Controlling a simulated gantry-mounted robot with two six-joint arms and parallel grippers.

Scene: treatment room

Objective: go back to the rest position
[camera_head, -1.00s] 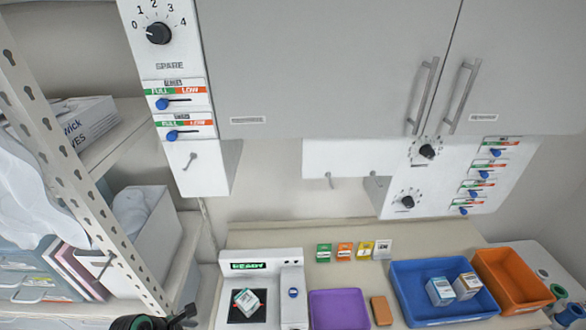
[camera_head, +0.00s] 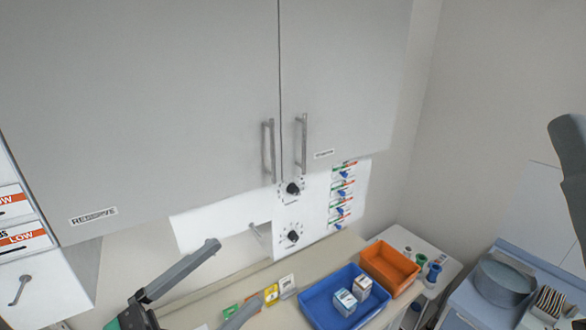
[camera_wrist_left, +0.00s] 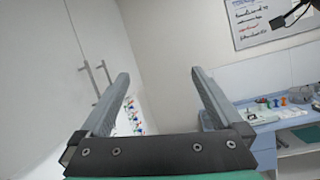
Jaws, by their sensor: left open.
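My left gripper (camera_head: 235,272) is at the bottom of the head view, in front of the counter and below the wall cabinet. Its two grey fingers are spread apart with nothing between them. The left wrist view also shows the open, empty fingers (camera_wrist_left: 159,76), with the cabinet doors to the left and a bare wall between them.
The wall cabinet (camera_head: 180,110) fills the upper left. On the counter are a blue tray (camera_head: 318,310) holding two small boxes (camera_head: 345,302), an orange bin (camera_head: 390,268) and several small coloured cards (camera_head: 271,294). A blue-topped cart (camera_head: 464,290) with a round basin (camera_head: 503,282) stands right.

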